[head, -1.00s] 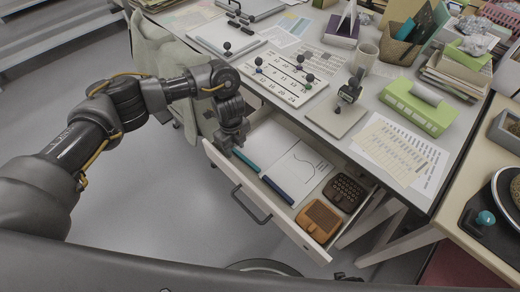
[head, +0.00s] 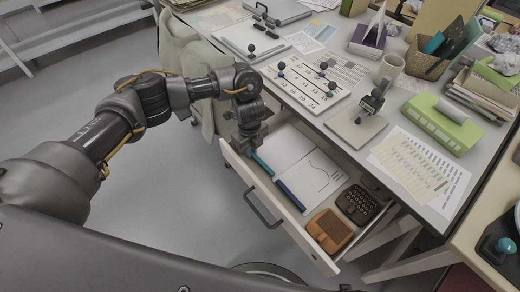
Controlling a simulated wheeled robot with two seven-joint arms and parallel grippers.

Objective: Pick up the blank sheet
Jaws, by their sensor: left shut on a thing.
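The blank sheet (head: 284,143) is white and lies in the far left part of the open drawer (head: 297,232). A sheet with a curved line (head: 318,172) lies beside it, and their border is hard to make out. My left gripper (head: 246,150) is low at the drawer's left end, by the blank sheet's left edge. It is shut on what appears to be that edge, though the fingertips are dark and partly hidden. A teal stick (head: 263,164) lies close to the fingers. My right gripper is not in view.
The drawer also holds a dark blue stick (head: 290,195), an orange-brown box (head: 329,231) and a dark keyed device (head: 357,204). The desk (head: 345,150) overhangs the drawer's back. A number board (head: 305,83) and green box (head: 444,122) stand on it.

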